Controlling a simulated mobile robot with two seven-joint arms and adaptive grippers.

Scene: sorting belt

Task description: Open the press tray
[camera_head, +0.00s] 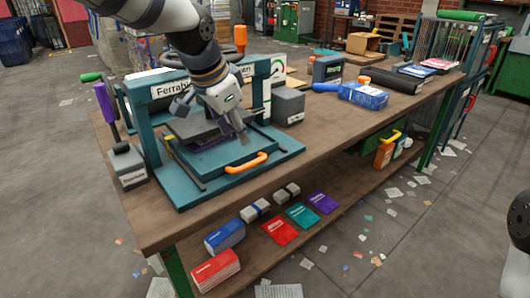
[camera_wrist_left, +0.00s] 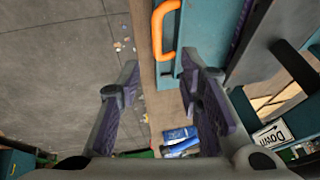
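The press is a teal frame (camera_head: 153,140) on the wooden workbench, with a label on its top bar. Its teal tray (camera_head: 222,187) lies low at the front and has an orange handle (camera_head: 246,162). The handle (camera_wrist_left: 164,30) also shows at the top of the left wrist view, beside the teal tray edge. My left gripper (camera_head: 243,138) reaches down just above and behind the handle, apart from it. In the left wrist view my left gripper (camera_wrist_left: 160,78) has its fingers spread, with nothing held. The arm hides part of the press. My right gripper is not visible.
A grey block (camera_head: 288,107) stands right of the press and a dark grey box (camera_head: 127,167) left of it. A blue package (camera_head: 362,96) lies farther right. Boxes and coloured booklets (camera_head: 281,230) lie on the lower shelf. The bench front right of the tray is clear.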

